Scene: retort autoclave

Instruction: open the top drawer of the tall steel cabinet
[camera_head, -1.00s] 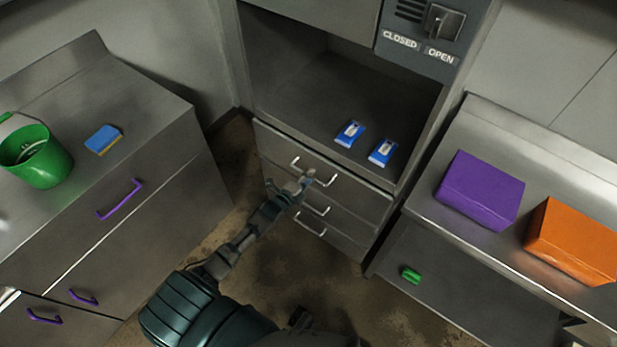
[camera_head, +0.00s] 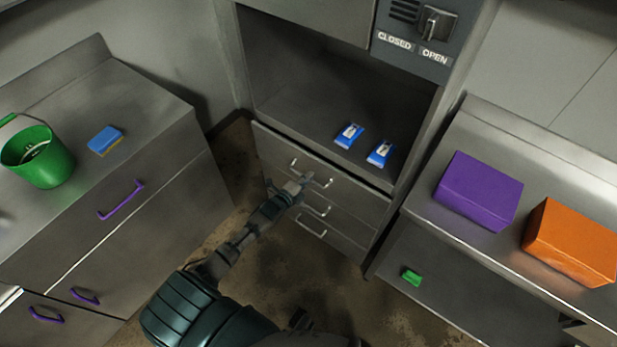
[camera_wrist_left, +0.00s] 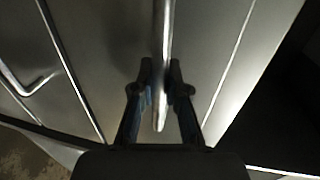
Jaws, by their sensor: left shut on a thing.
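The tall steel cabinet (camera_head: 244,75) stands at the back centre, with an open bay above a stack of drawers. Its top drawer (camera_head: 352,203) has a pale bar handle (camera_head: 325,183). My left gripper (camera_head: 303,182) is at this handle and covers its middle. In the left wrist view the handle (camera_wrist_left: 163,45) runs between the two fingers of my left gripper (camera_wrist_left: 161,88), which are shut on it. The top drawer looks shut or nearly so; I cannot tell whether there is a small gap. My right gripper is not in view.
Two blue-and-white packets (camera_head: 349,135) lie in the bay. A left counter (camera_head: 165,125) holds a green bucket (camera_head: 45,165) and a blue sponge (camera_head: 104,139). A right bench holds a purple box (camera_head: 478,190) and an orange box (camera_head: 570,243). Stained floor (camera_head: 285,265) is clear before the drawers.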

